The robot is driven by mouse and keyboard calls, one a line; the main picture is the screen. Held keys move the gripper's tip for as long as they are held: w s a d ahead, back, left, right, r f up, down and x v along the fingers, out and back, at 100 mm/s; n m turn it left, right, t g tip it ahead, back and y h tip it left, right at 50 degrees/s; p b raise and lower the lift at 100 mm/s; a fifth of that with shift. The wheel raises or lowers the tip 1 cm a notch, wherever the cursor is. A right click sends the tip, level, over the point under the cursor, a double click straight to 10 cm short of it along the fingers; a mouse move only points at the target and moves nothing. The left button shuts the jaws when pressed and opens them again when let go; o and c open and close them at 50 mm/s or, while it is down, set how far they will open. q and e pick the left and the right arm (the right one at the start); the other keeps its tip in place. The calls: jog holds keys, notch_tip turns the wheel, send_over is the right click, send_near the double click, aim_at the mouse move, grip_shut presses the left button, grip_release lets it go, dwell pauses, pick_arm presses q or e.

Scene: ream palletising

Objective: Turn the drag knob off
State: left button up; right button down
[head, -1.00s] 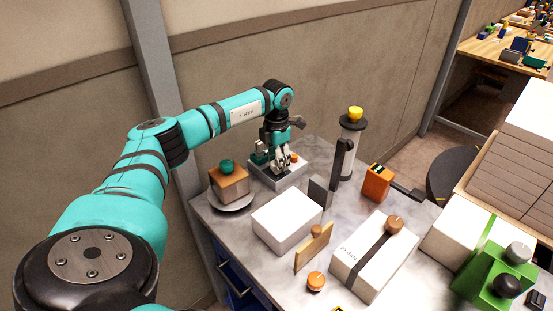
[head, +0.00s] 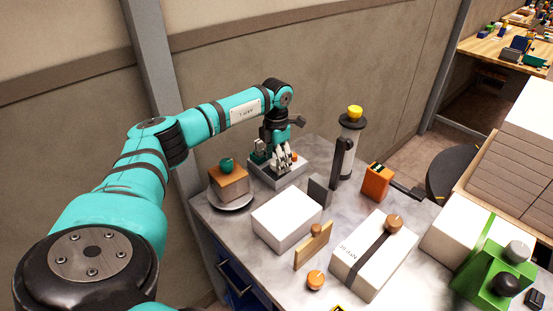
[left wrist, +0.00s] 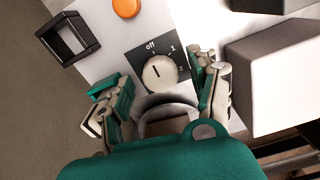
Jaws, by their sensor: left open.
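The drag knob (left wrist: 160,72) is a round cream dial on a dark square plate marked "off", 1 and 2. Its short dark mark appears to point up, close to the "off" label. My left gripper (left wrist: 162,88) is open, with one finger on each side of the dial plate; no clear contact with the knob shows. In the head view my left gripper (head: 283,162) points down over the light-grey control box (head: 288,178) at the back of the table, and hides the knob there.
An orange button (left wrist: 126,8) and a dark square frame (left wrist: 68,39) sit near the knob. A wooden block with a green ball (head: 229,183) stands left of the box, a white ream (head: 287,220) in front. A dark upright post (head: 341,160) stands to the right.

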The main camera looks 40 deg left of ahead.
pick_arm(q)
notch_tip(320, 180, up, 12)
dwell(0.5)
jog(key=shift+r, duration=0.1)
